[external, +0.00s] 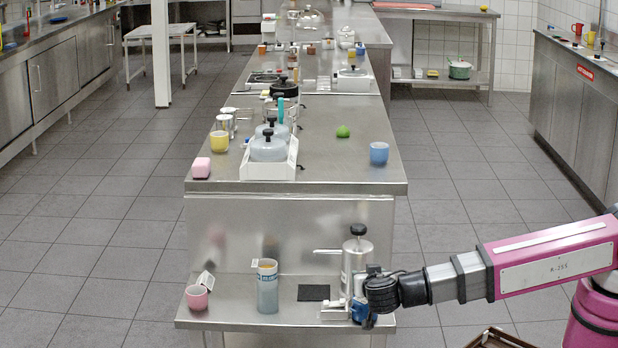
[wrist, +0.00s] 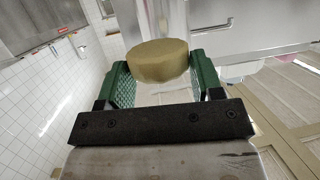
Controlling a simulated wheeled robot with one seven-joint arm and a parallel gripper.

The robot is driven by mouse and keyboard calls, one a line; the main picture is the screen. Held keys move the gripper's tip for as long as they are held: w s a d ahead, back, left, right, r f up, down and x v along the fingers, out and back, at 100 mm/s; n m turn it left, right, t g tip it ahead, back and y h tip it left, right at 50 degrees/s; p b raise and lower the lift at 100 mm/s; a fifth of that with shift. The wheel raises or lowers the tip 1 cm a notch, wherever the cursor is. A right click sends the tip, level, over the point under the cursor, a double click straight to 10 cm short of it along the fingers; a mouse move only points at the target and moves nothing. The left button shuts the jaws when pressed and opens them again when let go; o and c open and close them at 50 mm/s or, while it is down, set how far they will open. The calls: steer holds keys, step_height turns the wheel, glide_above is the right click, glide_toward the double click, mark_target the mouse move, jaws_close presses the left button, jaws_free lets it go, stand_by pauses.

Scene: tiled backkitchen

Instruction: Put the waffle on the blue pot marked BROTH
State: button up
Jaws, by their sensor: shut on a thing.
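A thick, round, tan thing, which looks like the waffle (wrist: 158,62), sits between the green finger pads of my gripper (wrist: 163,82) in the wrist view. My gripper is shut on it. In the external view my gripper (external: 368,312) is low over the right end of the lower front shelf, and the waffle cannot be made out there. A blue thing (external: 361,308), possibly the blue pot, shows partly behind the gripper. The word BROTH cannot be read anywhere. I cannot tell whether the gripper touches the blue thing.
A steel canister (external: 354,258) with a black knob stands right behind my gripper. The lower shelf (external: 235,311) also holds a pink cup (external: 196,297), a tall blue-grey container (external: 267,290) and a black mat (external: 313,293). A blue cup (external: 379,153) stands on the counter above.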

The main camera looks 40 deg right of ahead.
steer(key=shift+f, duration=2.05)
steer(key=shift+f, duration=0.15)
steer(key=o, duration=0.9)
steer(key=shift+o, duration=0.2)
steer(key=shift+s+a+r, duration=0.1)
steer(key=shift+r, duration=0.15)
steer(key=v, duration=1.1)
steer(key=shift+s+a, duration=0.15)
steer(key=shift+s, duration=0.1)
steer(key=shift+r, duration=0.15)
